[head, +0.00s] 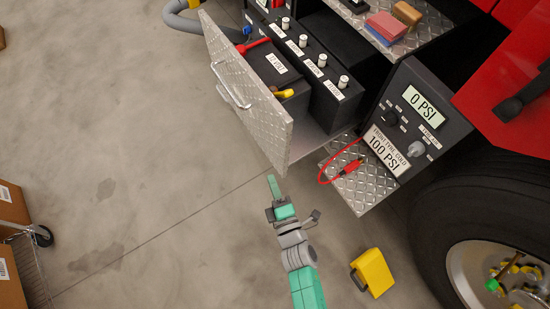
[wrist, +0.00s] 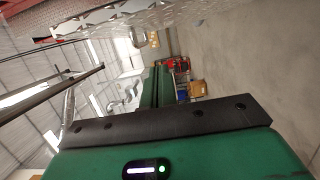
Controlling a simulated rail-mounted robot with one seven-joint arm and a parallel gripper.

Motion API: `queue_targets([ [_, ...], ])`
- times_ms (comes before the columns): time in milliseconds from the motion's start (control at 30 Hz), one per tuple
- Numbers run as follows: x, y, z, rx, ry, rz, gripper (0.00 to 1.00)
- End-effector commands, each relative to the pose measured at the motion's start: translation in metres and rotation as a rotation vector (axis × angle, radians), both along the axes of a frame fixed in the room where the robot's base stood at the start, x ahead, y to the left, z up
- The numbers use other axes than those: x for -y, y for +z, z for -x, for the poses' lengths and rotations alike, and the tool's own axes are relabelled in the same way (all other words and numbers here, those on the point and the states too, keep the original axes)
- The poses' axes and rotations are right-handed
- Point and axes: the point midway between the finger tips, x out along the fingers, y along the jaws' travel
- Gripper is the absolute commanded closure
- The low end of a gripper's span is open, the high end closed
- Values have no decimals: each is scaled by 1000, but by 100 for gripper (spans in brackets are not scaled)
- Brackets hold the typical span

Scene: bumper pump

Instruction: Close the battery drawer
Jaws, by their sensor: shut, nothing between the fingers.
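The battery drawer (head: 245,90) stands pulled out from the vehicle, with a diamond-plate front and a silver handle (head: 232,88). My gripper (head: 271,181) is shut and empty, just below the near lower corner of the drawer front in the head view, apart from the handle. In the wrist view my green fingers (wrist: 157,88) are together, and the drawer's diamond plate (wrist: 120,18) runs along the top. I cannot tell the exact gap between gripper and plate.
A step (head: 355,190) with a red cable (head: 340,160), a pressure panel (head: 415,115) and a large tyre (head: 480,220) stand at right. A yellow case (head: 372,272) lies on the floor. Boxes on a cart (head: 12,215) are at left. The floor left of the drawer is clear.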

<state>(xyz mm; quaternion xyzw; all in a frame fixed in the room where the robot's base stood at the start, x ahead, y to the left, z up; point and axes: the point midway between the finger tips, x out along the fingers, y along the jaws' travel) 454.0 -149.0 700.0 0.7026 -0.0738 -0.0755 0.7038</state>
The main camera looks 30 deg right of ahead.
Motion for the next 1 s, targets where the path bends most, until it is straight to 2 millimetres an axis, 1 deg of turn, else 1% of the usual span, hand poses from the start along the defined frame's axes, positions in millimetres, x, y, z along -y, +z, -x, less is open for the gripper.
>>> queue_targets([
  [100, 5, -2, -25, 4, 1, 1, 100],
  [400, 19, -2, -89, 4, -1, 0, 100],
  [467, 32, 4, -86, 1, -6, -1, 100],
  [600, 50, 2, -87, 1, -4, -1, 100],
  [767, 58, 1, -87, 2, -1, -2, 100],
  [1000, 59, 1, -87, 1, -1, -2, 100],
])
